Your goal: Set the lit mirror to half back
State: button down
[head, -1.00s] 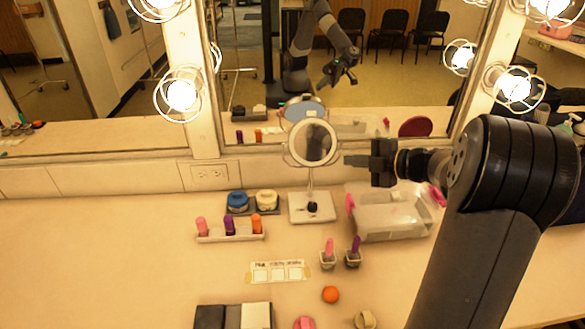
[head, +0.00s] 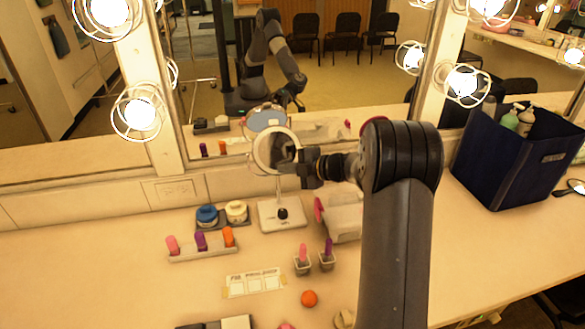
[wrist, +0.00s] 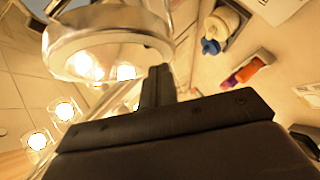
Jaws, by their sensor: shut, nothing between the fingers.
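The round table mirror (head: 265,152) stands on a thin post above a square white base (head: 268,217), in front of the big wall mirror. Its face is turned towards the head camera; its exact tilt is hard to tell. My gripper (head: 296,164) is at the mirror's right edge and covers part of it. In the wrist view the mirror's pale, shiny rim (wrist: 110,42) is close, up and left of my shut, empty fingers (wrist: 158,88). I cannot tell whether they touch the rim.
Blue and white jars (head: 207,214) and a rack of coloured sticks (head: 203,250) lie left of the base. A clear box (head: 343,220) stands right of it. Two small cups, an orange ball (head: 309,298) and a card (head: 254,283) lie in front. A dark blue bin (head: 515,155) stands far right.

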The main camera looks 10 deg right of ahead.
jog(key=shift+w+f, duration=0.2)
jog(key=shift+w, duration=0.15)
jog(key=shift+w+f+n+t+b, duration=0.3)
jog(key=shift+w+f+b, duration=0.3)
jog(key=shift+b, duration=0.55)
